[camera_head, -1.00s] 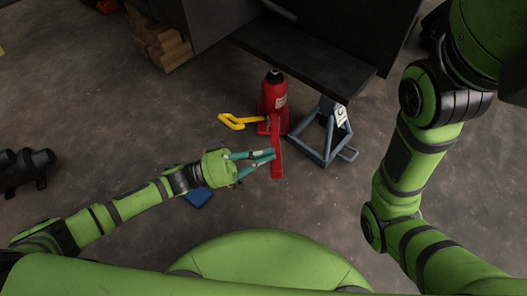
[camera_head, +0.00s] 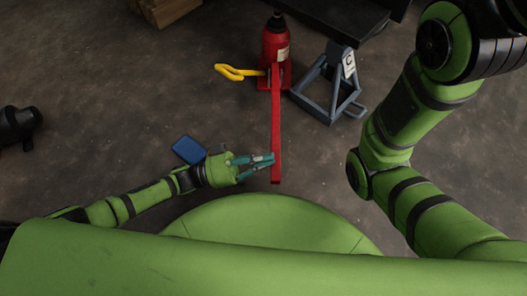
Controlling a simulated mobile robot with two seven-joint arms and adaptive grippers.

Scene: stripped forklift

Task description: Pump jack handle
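The red bottle jack (camera_head: 276,42) with its black top stands upright on the floor near the top middle. Its long red handle (camera_head: 276,120) extends toward me. My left gripper (camera_head: 271,160) comes from the left, with its teal fingertips at the handle near its free end. The fingertips converge at the handle's left edge. I cannot tell whether they grip it or only touch it. My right arm is at the right; its gripper is out of view.
A yellow hooked bar (camera_head: 235,72) is left of the jack. A grey-blue jack stand (camera_head: 328,88) is close on its right. A blue flat object (camera_head: 188,150) lies by my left wrist. Wood blocks (camera_head: 165,10) are at the top left.

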